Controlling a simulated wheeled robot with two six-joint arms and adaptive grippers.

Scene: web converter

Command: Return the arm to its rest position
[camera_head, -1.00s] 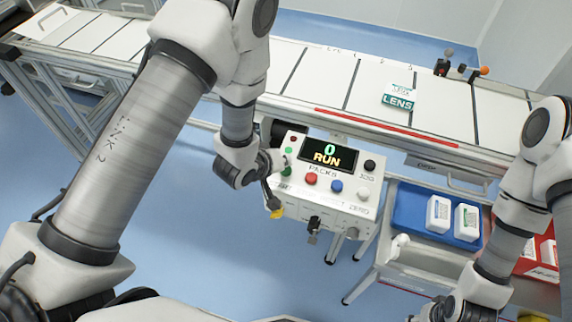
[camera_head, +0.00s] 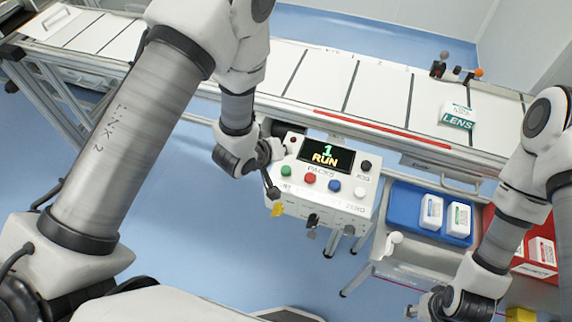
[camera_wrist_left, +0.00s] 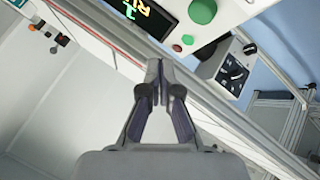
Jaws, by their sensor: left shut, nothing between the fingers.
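My left gripper (camera_head: 273,190) is shut and empty at the left edge of the control box (camera_head: 325,180), below the green button (camera_head: 286,171). In the left wrist view its fingers (camera_wrist_left: 158,75) are together, with the green button (camera_wrist_left: 203,11) beyond them. I cannot tell whether the gripper touches the box. The display (camera_head: 326,155) reads 1 and RUN. A LENS pack (camera_head: 457,117) lies on the conveyor (camera_head: 380,95) at the right. My right gripper (camera_head: 430,305) is low at the right, too small to read.
A blue tray (camera_head: 403,203) with two white packs (camera_head: 431,212) stands right of the control box on a cart. A red bin (camera_head: 520,262) is behind my right arm. A red strip (camera_head: 380,127) runs along the conveyor edge. Blue floor is open at the lower left.

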